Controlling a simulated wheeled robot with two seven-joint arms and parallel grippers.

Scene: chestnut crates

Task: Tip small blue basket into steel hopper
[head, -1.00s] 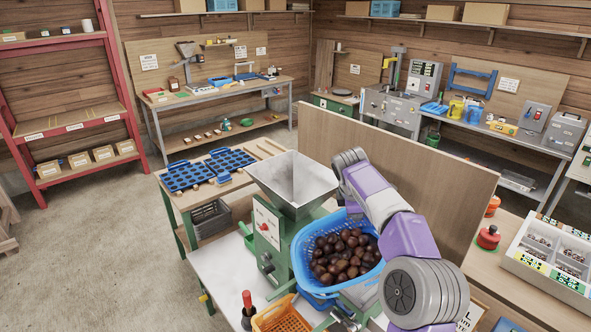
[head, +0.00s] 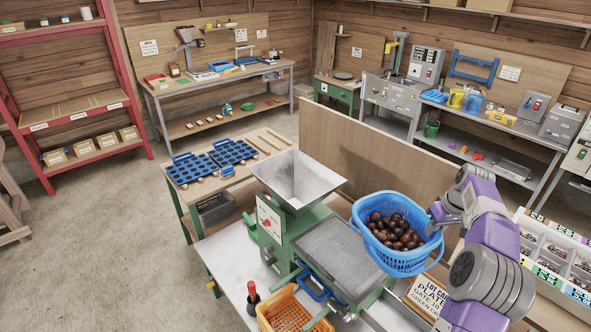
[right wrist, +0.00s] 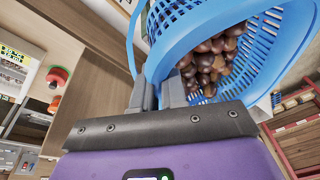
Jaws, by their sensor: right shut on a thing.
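The small blue basket (head: 398,258) holds several brown chestnuts (head: 395,231) and is up in the air, right of the steel hopper. It looks slightly tilted in the head view. My right gripper (head: 438,215) is shut on its right side; the right wrist view shows the fingers (right wrist: 172,92) at the basket wall (right wrist: 190,35). The steel hopper (head: 297,180) is an open square funnel on a green machine (head: 270,222); its visible inside looks empty. My left gripper is not in view.
A grey mesh tray (head: 340,255) on the green machine lies between hopper and basket. An orange basket (head: 285,308) stands in front. A wooden panel (head: 400,170) rises behind. Blue trays (head: 190,170) lie on the bench at left.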

